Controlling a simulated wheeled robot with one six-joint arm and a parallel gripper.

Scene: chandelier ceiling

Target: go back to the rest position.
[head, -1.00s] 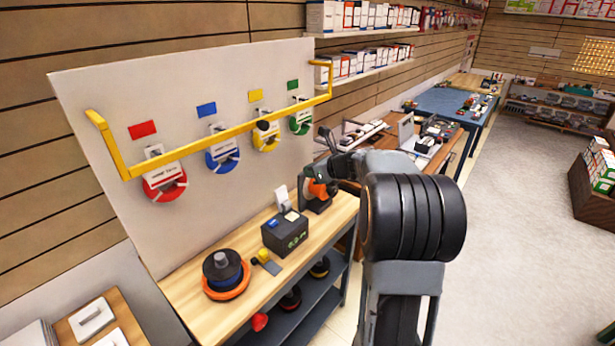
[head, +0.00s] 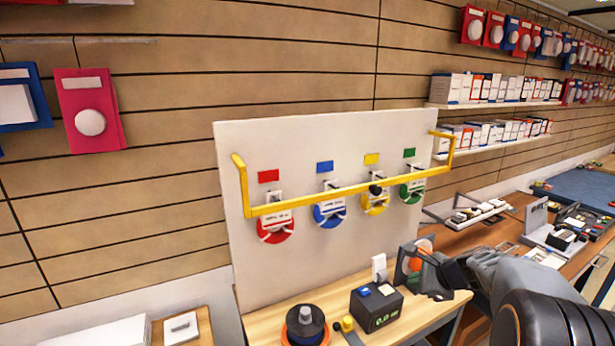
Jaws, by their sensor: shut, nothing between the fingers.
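My arm comes in from the lower right in the head view. My gripper (head: 430,262) is at its end, shut and empty, in front of or close beside the dark holder with an orange reel (head: 420,247) at the bench's right end. Whether it touches that holder cannot be told. Its fingertips are small and partly lost against the dark shapes there.
A white board (head: 330,135) with a yellow rail (head: 320,195) and red, blue, yellow and green coils stands behind the wooden bench (head: 270,318). A black box (head: 376,306) and a dark spool (head: 305,325) stand on the bench. Shelves of boxes (head: 490,88) hang at the right.

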